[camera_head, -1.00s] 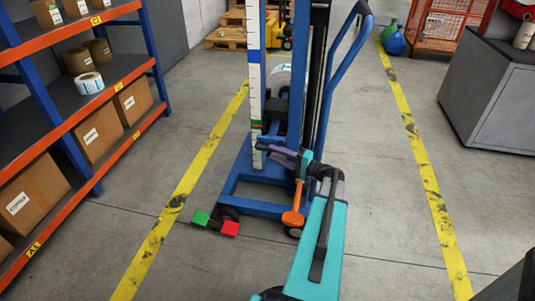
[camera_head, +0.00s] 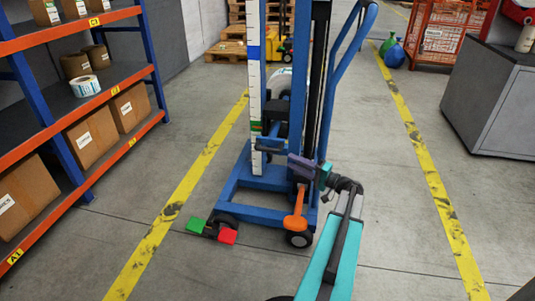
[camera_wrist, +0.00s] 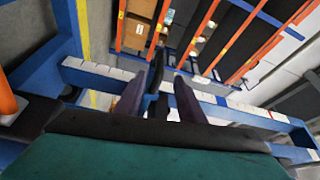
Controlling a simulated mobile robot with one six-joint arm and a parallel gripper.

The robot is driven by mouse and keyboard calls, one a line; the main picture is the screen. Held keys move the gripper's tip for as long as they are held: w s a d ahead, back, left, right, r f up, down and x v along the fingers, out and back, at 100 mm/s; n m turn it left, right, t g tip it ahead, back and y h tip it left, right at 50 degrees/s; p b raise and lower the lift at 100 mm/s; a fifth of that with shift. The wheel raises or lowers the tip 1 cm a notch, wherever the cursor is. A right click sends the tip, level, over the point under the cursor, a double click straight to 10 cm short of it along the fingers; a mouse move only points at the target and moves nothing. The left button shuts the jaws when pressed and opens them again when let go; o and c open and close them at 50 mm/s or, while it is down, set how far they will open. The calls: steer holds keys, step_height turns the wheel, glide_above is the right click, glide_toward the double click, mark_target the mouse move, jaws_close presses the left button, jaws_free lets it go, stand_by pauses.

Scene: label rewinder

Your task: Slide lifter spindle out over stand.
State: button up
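The lifter (camera_head: 262,183) stands upright on the floor in the middle of the head view, with a blue base, a mast and a white scale strip. A small blue bar (camera_head: 269,145) sticks out low on the mast. A white roll (camera_head: 280,80) shows partly behind the mast; I cannot tell if the spindle carries it. My gripper (camera_head: 299,162), with purple fingers, is just right of and below that bar. In the wrist view the fingers of my gripper (camera_wrist: 158,92) are apart, with a dark blue part between or beyond them; I cannot tell whether they touch it. I cannot identify the stand.
A shelf with boxes (camera_head: 88,141) is at left, a grey cabinet (camera_head: 503,105) at right. The floor between the yellow lines is mostly clear.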

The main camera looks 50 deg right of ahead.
mark_target(267, 150)
steer(key=shift+w, duration=0.15)
steer(key=w+b, duration=0.1)
steer(key=w, duration=0.3)
steer(key=w+a+b, duration=0.1)
steer(key=w, duration=0.3)
steer(key=w+a+b, duration=0.1)
steer(key=w+b, duration=0.1)
steer(key=w, duration=0.1)
steer(key=shift+w+r, duration=0.35)
steer(key=shift+w, duration=0.05)
steer(key=shift+w+a+r, duration=0.2)
steer(key=shift+w, duration=0.6)
steer(key=shift+c, duration=0.2)
jaws_close()
